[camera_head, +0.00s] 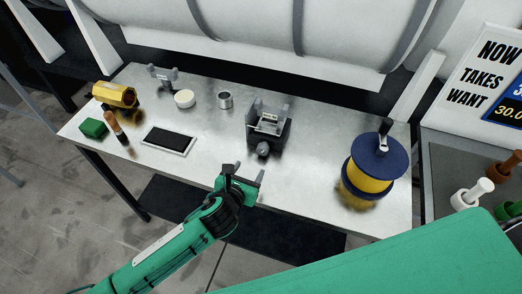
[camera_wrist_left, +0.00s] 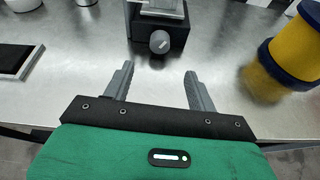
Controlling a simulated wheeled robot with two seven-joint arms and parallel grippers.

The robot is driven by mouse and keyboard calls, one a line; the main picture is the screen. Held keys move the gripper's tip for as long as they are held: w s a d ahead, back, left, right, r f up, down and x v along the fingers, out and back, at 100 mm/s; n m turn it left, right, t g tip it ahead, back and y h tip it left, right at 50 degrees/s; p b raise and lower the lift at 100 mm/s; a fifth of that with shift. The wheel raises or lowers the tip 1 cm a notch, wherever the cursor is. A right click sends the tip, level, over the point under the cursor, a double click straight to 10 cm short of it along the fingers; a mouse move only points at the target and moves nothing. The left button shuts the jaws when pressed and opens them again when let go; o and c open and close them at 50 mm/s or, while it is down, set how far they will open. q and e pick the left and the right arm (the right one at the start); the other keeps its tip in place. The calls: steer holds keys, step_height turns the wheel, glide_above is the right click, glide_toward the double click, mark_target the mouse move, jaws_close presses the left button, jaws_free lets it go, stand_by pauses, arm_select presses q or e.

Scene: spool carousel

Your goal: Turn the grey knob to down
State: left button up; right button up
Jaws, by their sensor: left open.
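The grey knob (camera_head: 263,149) sits on the front of a dark box-shaped device (camera_head: 282,132) with a grey cradle on top, on the metal table. In the left wrist view the knob (camera_wrist_left: 160,42) is round with a short light mark on its face, which looks slanted. My left gripper (camera_head: 249,177) is open and empty, in front of the knob and apart from it. In the left wrist view its two fingers (camera_wrist_left: 158,82) point toward the device, with the knob ahead between them. My right gripper is not in view.
A blue and yellow spool (camera_head: 372,172) stands on the table at right. A tablet (camera_head: 169,141), green block (camera_head: 93,128), yellow device (camera_head: 116,96), white disc (camera_head: 184,98) and metal cup (camera_head: 225,99) are at left. The metal table (camera_head: 325,185) is clear between device and spool.

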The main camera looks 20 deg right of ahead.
mark_target(260, 151)
arm_select(q)
steer(key=p+x, duration=0.1)
steer(key=x, duration=1)
steer(key=shift+p, duration=0.35)
steer(key=shift+x, duration=0.8)
steer(key=shift+c, duration=0.2)
steer(key=c, duration=1)
steer(key=shift+o, duration=0.2)
steer(key=shift+w+a+n+h+p, duration=0.1)
steer(key=shift+n+h+p, duration=0.2)
steer(key=shift+n+p, duration=0.3)
steer(key=shift+n+g+h, duration=0.4)
steer(key=shift+n+g, duration=0.1)
steer(key=shift+n, duration=0.1)
steer(key=shift+f+n+h, duration=0.1)
steer(key=shift+n+h, duration=0.4)
steer(key=shift+n, duration=0.3)
